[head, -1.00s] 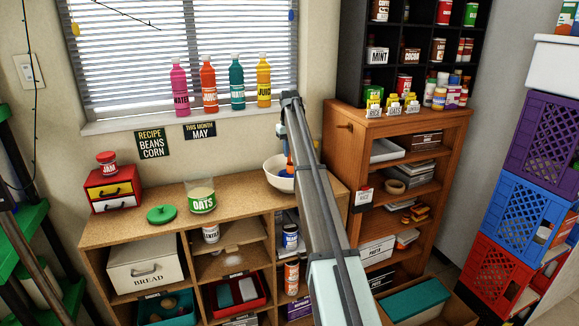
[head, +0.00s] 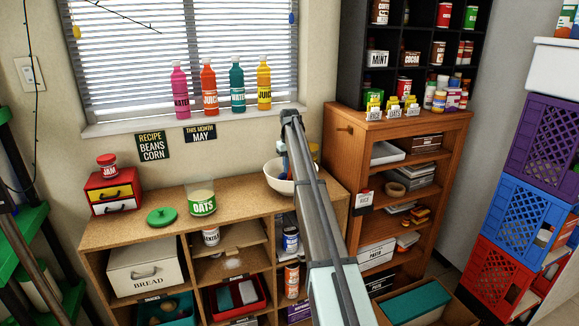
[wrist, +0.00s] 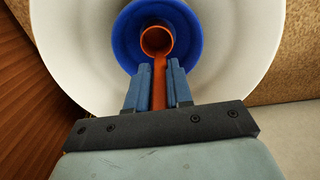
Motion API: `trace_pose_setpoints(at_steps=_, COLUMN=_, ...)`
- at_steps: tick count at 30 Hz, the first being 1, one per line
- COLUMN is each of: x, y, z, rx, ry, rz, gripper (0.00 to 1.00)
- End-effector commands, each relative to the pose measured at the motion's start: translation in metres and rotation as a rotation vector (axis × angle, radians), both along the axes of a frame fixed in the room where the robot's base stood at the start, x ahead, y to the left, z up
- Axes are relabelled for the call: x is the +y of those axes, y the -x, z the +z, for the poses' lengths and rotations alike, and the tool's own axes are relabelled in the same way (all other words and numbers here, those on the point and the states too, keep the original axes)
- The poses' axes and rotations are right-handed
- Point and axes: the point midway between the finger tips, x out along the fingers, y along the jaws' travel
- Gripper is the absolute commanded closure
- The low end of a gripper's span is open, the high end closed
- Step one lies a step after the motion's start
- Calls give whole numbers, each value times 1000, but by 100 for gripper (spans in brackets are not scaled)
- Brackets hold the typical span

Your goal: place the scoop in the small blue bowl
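An orange scoop (wrist: 157,41) shows in the wrist view with its handle between the two blue fingers of my gripper (wrist: 159,76). The fingers look closed on the handle. The scoop's round cup appears over or inside the small blue bowl (wrist: 190,22); I cannot tell whether it touches. The blue bowl sits within a larger white bowl (wrist: 75,50). In the head view the white bowl (head: 277,184) stands on the wooden counter, partly behind my arm. My gripper (head: 283,150) is at its left part, pointing down; the scoop is hidden there.
A glass jar of oats (head: 201,198) and a green lid (head: 161,216) lie left of the bowl on the counter (head: 235,216). Several bottles stand on the sill. A wooden shelf unit (head: 340,150) is close on the right.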

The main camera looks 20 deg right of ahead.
Motion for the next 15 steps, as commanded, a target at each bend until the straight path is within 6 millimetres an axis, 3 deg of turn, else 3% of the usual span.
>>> trace_pose_setpoints(at_steps=6, x=0, y=0, z=0, rx=0, ry=0, rz=0, gripper=58)
trace_pose_setpoints(at_steps=15, x=0, y=0, z=3, rx=0, ry=0, rz=0, gripper=58)
